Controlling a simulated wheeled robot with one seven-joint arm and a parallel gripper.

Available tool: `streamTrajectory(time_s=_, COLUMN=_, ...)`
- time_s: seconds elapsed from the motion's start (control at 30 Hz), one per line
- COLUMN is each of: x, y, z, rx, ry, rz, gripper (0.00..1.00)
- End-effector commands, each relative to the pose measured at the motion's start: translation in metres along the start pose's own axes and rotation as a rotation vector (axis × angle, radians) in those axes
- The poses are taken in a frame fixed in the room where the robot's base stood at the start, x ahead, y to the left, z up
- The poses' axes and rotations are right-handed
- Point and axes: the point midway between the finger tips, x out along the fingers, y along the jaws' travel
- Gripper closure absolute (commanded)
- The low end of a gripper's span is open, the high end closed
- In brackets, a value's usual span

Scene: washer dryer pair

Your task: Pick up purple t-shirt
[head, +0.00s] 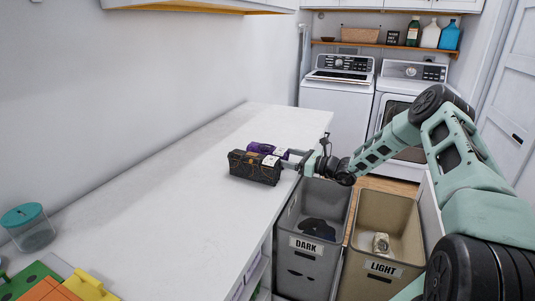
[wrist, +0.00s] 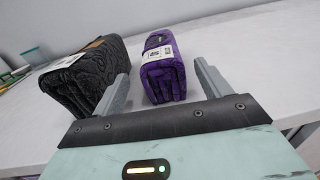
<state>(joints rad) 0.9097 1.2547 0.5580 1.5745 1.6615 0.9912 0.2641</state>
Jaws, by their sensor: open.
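The purple t-shirt (head: 264,149) is a folded bundle with a white tag, lying on the white counter behind a dark patterned folded bundle (head: 254,169). In the wrist view the purple t-shirt (wrist: 163,72) lies just beyond and between my two fingers, and the dark bundle (wrist: 80,78) lies to its left, near the left finger. My gripper (head: 289,159) is open and empty at the counter's right edge, its fingers pointing at the bundles. In the wrist view my gripper (wrist: 160,88) shows both fingers apart. I cannot tell whether a finger touches either bundle.
The white counter (head: 150,200) is mostly clear. A grey DARK bin (head: 307,268) and a beige LIGHT bin (head: 372,284) stand beside it, each with clothing inside. A washer (head: 335,100) and dryer stand behind. A teal-lidded jar (head: 29,228) stands at the left.

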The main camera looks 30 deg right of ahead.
Motion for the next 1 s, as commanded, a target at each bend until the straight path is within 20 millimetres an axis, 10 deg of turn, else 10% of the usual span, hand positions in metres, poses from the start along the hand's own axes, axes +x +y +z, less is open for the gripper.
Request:
streamTrajectory(time_s=0.7, x=0.053, y=-0.004, z=0.003, rx=-0.001, ry=0.000, rz=-0.001, gripper=0.24)
streamTrajectory(time_s=0.9, x=0.053, y=-0.004, z=0.003, rx=-0.001, ry=0.000, rz=-0.001, gripper=0.76)
streamTrajectory(time_s=1.0, x=0.053, y=-0.004, z=0.003, rx=-0.001, ry=-0.001, rz=0.000, gripper=0.76)
